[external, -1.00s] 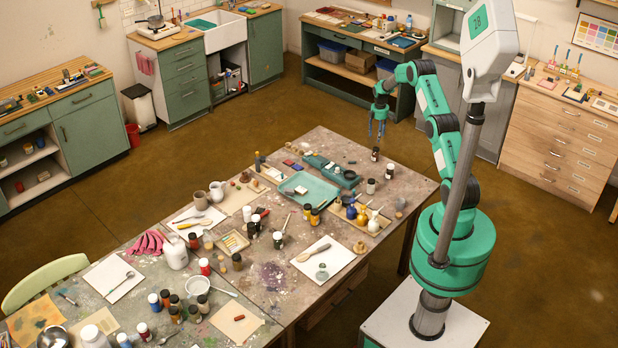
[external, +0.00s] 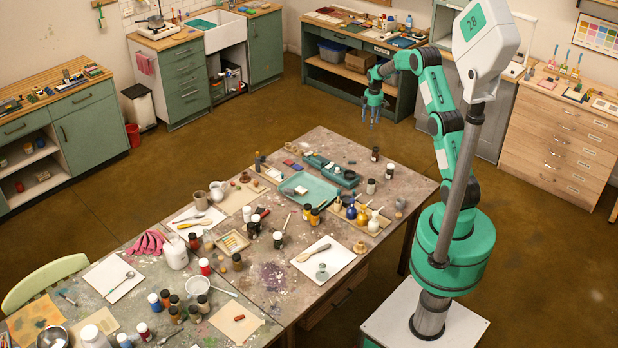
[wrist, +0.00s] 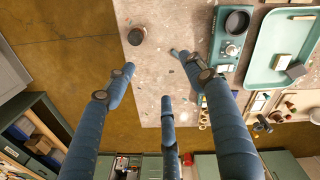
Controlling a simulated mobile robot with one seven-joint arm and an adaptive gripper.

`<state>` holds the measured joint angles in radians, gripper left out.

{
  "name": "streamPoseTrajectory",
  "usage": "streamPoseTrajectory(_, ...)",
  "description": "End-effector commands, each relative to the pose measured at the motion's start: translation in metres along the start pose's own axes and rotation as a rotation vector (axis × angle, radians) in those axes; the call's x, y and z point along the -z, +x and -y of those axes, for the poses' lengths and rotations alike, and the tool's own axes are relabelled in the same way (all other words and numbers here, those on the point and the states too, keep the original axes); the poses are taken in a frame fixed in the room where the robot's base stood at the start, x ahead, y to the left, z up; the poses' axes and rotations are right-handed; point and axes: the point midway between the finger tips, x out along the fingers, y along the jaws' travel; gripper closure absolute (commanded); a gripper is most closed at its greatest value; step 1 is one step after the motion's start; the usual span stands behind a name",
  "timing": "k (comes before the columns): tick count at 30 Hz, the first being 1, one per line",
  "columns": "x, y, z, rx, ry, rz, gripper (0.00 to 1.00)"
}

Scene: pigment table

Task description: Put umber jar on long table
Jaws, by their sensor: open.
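A small jar with a dark lid (external: 375,154) stands upright near the far right edge of the big paint-stained table (external: 270,275). It also shows from above in the wrist view (wrist: 137,35), with brown at its rim. I cannot read a label, so I cannot tell for sure that it is the umber jar. Other dark-lidded jars (external: 371,186) stand nearby. My gripper (external: 372,122) is in the air, above and beyond that table edge, apart from the jar. Its blue fingers (wrist: 165,100) are spread and empty.
Beside the jar are a teal device with a round dark pan (wrist: 235,35) and a teal tray (external: 310,189). A board with several flasks (external: 361,215) lies at the right edge. Jars and papers crowd the middle and near left. Bare tabletop surrounds the jar.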

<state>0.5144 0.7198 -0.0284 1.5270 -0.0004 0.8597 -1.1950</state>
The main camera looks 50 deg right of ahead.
Motion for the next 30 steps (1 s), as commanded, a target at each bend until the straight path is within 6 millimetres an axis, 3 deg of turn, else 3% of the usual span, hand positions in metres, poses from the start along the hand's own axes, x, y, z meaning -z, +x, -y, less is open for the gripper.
streamPoseTrajectory(3,0.015,-0.042,0.023,-0.021,0.03,-0.011,0.46)
streamPoseTrajectory(15,0.048,-0.16,0.112,-0.079,0.146,-0.058,0.46)
streamPoseTrajectory(30,0.054,-0.271,0.244,-0.13,0.29,-0.138,0.46)
